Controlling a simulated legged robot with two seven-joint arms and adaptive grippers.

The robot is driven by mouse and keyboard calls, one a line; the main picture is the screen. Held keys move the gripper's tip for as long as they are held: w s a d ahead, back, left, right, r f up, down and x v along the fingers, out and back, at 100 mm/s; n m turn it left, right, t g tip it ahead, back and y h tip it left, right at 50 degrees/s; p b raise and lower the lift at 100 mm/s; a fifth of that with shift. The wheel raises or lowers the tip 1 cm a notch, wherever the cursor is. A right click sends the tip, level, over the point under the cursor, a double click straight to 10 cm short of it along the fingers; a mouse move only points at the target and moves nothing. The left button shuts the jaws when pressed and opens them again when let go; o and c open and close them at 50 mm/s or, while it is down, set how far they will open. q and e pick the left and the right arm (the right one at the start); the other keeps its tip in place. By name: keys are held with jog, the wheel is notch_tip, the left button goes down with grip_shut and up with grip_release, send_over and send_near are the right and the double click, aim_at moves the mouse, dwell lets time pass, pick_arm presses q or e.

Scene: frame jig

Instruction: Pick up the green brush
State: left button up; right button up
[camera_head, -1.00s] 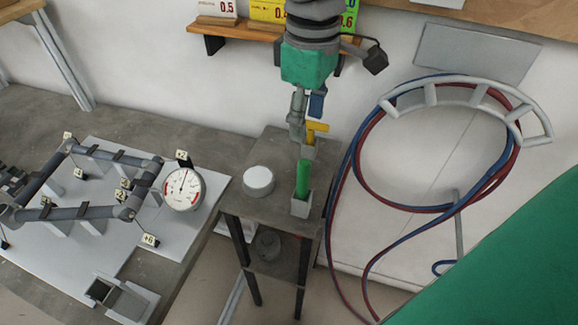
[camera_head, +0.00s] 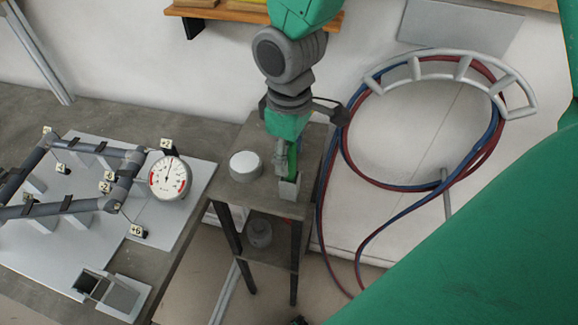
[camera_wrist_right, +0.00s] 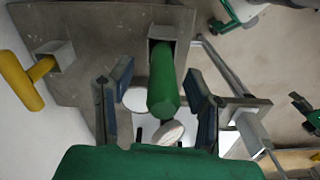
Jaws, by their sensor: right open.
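The green brush (camera_wrist_right: 164,85) stands upright in a small grey holder (camera_wrist_right: 172,36) on the small side table. In the right wrist view its handle lies between the two spread fingers of my right gripper (camera_wrist_right: 159,84), with gaps on both sides. In the head view my right gripper (camera_head: 285,165) is directly over the holder (camera_head: 290,188) and hides most of the brush (camera_head: 292,160). The brush's lower end is hidden in the holder. My left gripper is not in view.
A white round container (camera_head: 246,165) stands left of the holder on the side table (camera_head: 232,190). A yellow-handled tool (camera_wrist_right: 22,82) sits in another holder (camera_wrist_right: 54,58). Red and blue hoses (camera_head: 345,190) hang right of the table. A dial gauge (camera_head: 170,178) stands on the frame jig at left.

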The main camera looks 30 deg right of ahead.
jog(key=shift+s+a, duration=0.1)
jog(key=shift+c, duration=0.8)
grip_shut()
